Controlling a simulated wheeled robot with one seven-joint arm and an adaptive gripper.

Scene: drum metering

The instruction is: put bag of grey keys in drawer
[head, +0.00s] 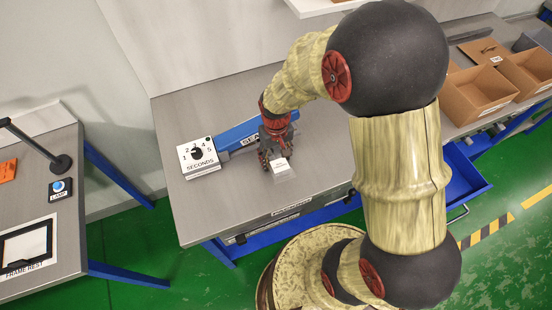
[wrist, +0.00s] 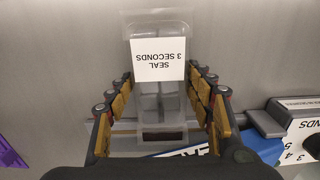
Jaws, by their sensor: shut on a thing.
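My gripper (head: 276,158) is low over the grey bench, in front of the blue bar sealer (head: 240,133). In the wrist view its fingers (wrist: 160,110) are shut on a clear bag (wrist: 158,102) with grey contents, one finger on each side. A white label on the bag reads "SEAL 3 SECONDS", upside down in the wrist view. The bag also shows below the gripper in the head view (head: 280,166). I cannot tell whether it touches the bench. A blue drawer (head: 468,186) stands open under the bench at the right, partly hidden by my arm.
The sealer's white dial box (head: 198,157), marked "SECONDS", sits at the bench's left end. Open cardboard boxes (head: 478,95) stand at the right. A separate table (head: 45,250) at the left holds a lamp button and a frame rest.

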